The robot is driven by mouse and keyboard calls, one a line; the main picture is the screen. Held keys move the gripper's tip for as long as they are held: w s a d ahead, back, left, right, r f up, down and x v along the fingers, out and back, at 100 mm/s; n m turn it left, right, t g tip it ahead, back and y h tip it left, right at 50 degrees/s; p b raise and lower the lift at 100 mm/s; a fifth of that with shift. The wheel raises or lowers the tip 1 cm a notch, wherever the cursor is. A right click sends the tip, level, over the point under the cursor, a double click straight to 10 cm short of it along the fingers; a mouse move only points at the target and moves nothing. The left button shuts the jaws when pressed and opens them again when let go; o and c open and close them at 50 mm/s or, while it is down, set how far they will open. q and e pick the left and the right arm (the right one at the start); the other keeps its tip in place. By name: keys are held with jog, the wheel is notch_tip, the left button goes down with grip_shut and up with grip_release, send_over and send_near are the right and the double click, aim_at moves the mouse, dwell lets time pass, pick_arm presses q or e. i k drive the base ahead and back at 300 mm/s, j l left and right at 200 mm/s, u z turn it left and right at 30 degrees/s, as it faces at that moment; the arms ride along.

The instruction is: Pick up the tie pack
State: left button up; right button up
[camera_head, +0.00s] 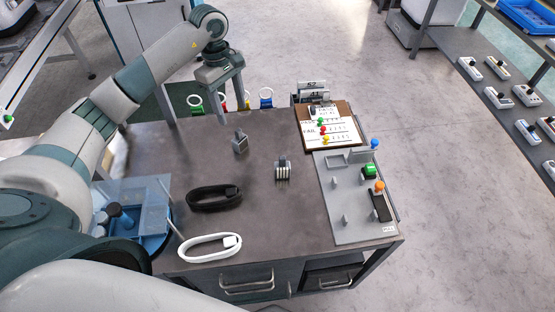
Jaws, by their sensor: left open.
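A small bundle with a dark top and pale strips (282,171), which may be the tie pack, stands on the middle of the dark table (262,215). A small grey block-like item (240,141) stands to its upper left; I cannot tell for certain which is the tie pack. My left gripper (206,112) is open and empty over the table's far left part, fingers pointing down, apart from both items. My right gripper is out of view.
A black cable coil (214,198) and a white cable coil (209,246) lie near the front left. A blue bin (153,222) is at the left. A grey fixture board (351,218) and a clipboard (343,136) fill the right side. Coloured ring-handled tools (266,97) are at the far edge.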

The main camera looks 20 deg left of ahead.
aim_at(282, 168)
jog(key=i+l+u, duration=0.15)
jog(key=l+u, duration=0.15)
jog(key=l, duration=0.2)
jog(key=i+l+u, duration=0.15)
jog(key=l+u, duration=0.2)
jog(key=l, duration=0.2)
jog(key=l+u, duration=0.3)
jog(key=l, duration=0.25)
